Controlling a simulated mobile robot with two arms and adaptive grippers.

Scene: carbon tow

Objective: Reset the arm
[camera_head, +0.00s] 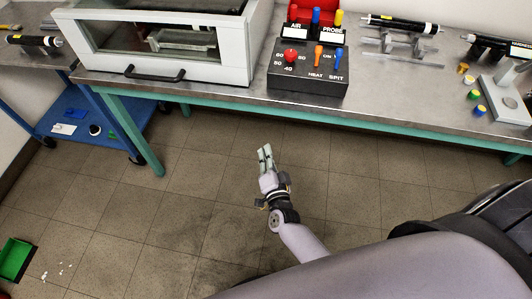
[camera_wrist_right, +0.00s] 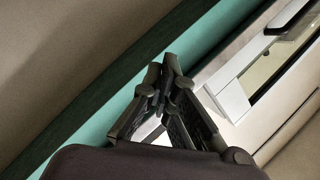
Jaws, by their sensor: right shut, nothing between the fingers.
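My right gripper (camera_head: 265,153) is in the middle of the head view, over the tiled floor in front of the workbench. Its arm comes in from the lower right. The fingers point toward the bench edge and hold nothing. In the right wrist view the black fingers (camera_wrist_right: 165,85) meet at their tips, with the teal bench frame (camera_wrist_right: 110,125) behind them. My left gripper does not show in either view.
The steel workbench (camera_head: 430,120) carries a white cabinet (camera_head: 237,65) with a dark handle, a black control box (camera_head: 308,83) with coloured knobs, and black cylinders on stands. A blue cart (camera_head: 60,117) stands at left. A green bin (camera_head: 14,258) lies on the open floor.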

